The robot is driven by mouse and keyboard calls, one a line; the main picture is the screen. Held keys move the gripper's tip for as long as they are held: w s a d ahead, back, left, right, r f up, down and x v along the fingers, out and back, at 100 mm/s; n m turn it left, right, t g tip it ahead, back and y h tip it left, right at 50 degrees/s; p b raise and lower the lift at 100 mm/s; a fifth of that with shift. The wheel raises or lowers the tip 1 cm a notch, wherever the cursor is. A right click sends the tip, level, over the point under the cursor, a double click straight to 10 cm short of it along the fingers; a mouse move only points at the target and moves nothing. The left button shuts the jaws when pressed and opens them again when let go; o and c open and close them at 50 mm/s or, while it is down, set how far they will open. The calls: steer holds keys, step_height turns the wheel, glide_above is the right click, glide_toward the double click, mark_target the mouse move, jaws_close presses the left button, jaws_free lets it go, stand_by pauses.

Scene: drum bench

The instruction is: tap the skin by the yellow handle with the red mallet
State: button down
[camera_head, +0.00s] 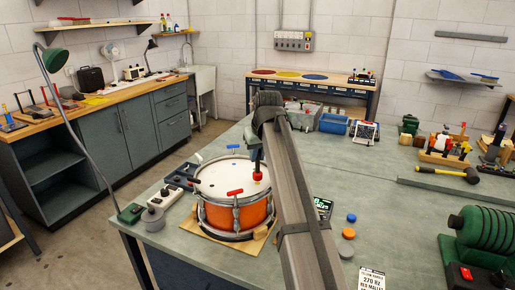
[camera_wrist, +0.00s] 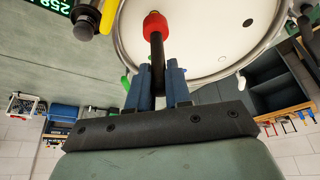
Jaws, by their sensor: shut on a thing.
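The drum (camera_head: 235,212) has an orange shell and a white skin (camera_head: 217,178), with coloured handles around its rim. The skin also fills the top of the wrist view (camera_wrist: 205,40). My gripper (camera_head: 257,150) is shut on the black shaft of the red mallet (camera_head: 257,174), whose red head shows over the right part of the skin. In the wrist view my blue fingers (camera_wrist: 159,75) flank the shaft, and the red head (camera_wrist: 155,24) points away. I cannot tell if the head touches the skin. A yellow handle (camera_wrist: 109,16) shows at the rim; my arm hides that side in the head view.
A red handle (camera_head: 235,192) stands at the near rim. A grey knobbed unit (camera_head: 153,219) and a lamp base (camera_head: 131,213) sit left of the drum. A display (camera_head: 323,208) and coloured discs (camera_head: 348,233) lie right of my arm.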

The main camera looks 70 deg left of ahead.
step_height(320, 180, down, 2)
steer(key=shift+f, duration=0.1)
steer(key=shift+r, duration=2.75)
